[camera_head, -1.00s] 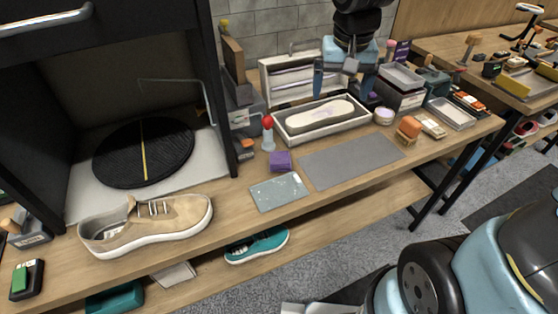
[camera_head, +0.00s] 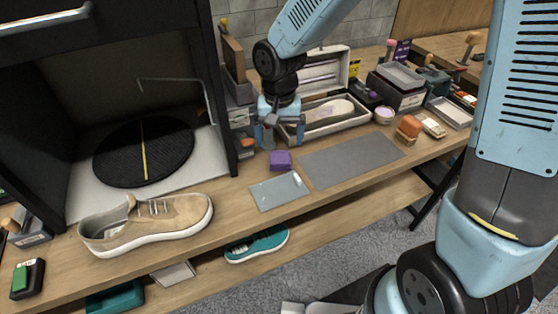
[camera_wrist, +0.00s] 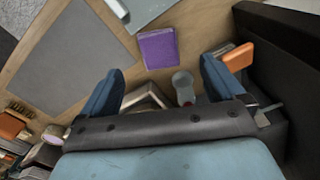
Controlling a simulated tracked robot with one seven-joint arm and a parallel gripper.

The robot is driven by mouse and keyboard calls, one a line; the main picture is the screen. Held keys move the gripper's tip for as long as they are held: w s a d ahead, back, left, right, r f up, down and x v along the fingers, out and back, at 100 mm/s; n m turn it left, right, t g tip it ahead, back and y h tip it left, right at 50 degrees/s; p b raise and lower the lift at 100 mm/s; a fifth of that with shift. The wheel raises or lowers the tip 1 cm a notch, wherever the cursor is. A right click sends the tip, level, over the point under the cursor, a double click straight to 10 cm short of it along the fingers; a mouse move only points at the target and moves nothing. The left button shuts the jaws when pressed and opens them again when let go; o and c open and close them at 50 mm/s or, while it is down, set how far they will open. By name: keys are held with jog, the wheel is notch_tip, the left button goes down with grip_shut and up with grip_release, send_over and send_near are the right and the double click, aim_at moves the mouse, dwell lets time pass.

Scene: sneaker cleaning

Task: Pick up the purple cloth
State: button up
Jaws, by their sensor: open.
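The purple cloth (camera_head: 280,160) is a small folded block lying on the wooden bench, behind the grey-blue tray. In the wrist view the purple cloth (camera_wrist: 158,48) lies flat, ahead of and between the two fingers. My gripper (camera_head: 280,140) is open and empty, above the bench and a little behind the cloth. It also shows in the wrist view (camera_wrist: 155,82), with its blue fingers spread apart and not touching the cloth.
A clear bottle (camera_wrist: 182,84) stands close between my fingers. The shoe insole tray (camera_head: 340,127) is just right of my gripper. A grey mat (camera_head: 350,160) lies right of the cloth, a grey-blue plate (camera_head: 275,193) in front, and a beige sneaker (camera_head: 150,222) at left.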

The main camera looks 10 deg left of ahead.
aim_at(280, 157)
jog(key=shift+w+d+f, duration=0.1)
jog(key=shift+f, duration=1.9)
jog(key=shift+w+f, duration=0.1)
jog(key=shift+f, duration=1.85)
jog(key=shift+c, duration=0.2)
jog(key=c, duration=1.1)
jog(key=shift+r, duration=0.1)
